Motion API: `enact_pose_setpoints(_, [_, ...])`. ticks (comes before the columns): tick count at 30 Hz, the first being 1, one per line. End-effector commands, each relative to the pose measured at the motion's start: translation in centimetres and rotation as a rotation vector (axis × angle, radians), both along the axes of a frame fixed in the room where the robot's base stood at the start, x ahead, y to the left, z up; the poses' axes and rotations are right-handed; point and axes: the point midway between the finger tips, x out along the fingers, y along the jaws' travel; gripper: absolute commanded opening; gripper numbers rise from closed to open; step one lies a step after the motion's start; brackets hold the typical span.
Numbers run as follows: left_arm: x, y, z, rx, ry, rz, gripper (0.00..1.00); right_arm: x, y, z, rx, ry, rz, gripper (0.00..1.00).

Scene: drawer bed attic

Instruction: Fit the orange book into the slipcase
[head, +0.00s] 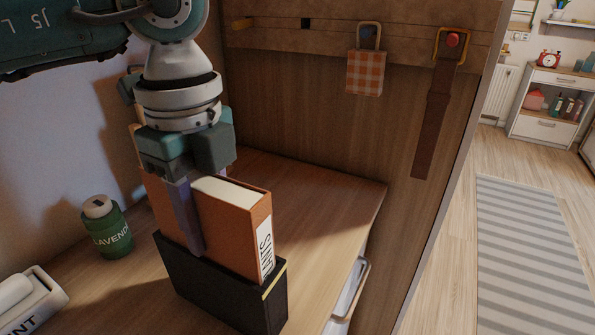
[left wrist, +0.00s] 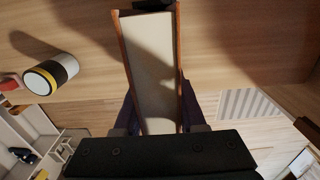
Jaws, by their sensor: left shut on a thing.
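The orange book (head: 240,221) stands upright with its white label facing the front right. Its pages and orange cover edges also show in the left wrist view (left wrist: 150,70). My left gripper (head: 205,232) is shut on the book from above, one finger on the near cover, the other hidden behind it. The black slipcase (head: 220,296) with a yellow stripe stands on the wooden surface directly under the book. The book's lower edge is at the slipcase's mouth; how deep it sits inside is hidden by the near wall. My right gripper is not in view.
A green lavender jar (head: 107,228) stands left of the slipcase. A white container (head: 30,302) lies at the lower left. A wooden panel with a checked pouch (head: 365,72) and a hanging strap (head: 432,120) rises behind. The surface right of the book is clear.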

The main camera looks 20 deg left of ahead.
Motion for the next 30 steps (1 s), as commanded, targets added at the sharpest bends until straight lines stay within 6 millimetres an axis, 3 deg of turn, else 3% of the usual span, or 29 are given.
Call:
enact_pose_setpoints(12, [0.06, -0.05, -0.69, -0.002, -0.003, 0.0, 0.0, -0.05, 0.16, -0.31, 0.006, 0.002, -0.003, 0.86])
enact_pose_setpoints(13, [0.02, -0.04, -0.76, -0.001, -0.001, 0.0, 0.41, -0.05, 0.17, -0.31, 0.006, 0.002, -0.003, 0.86])
enact_pose_setpoints(15, [0.02, -0.04, -0.66, -0.001, -0.001, 0.0, 0.49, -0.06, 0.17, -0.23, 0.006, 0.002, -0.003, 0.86])
enact_pose_setpoints(21, [0.02, -0.03, -0.65, -0.001, -0.001, 0.0, 0.7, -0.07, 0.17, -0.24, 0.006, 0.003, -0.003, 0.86])
enact_pose_setpoints(30, [0.04, -0.02, -0.05, -0.001, -0.002, 0.0, 0.7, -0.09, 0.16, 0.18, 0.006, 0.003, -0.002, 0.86])
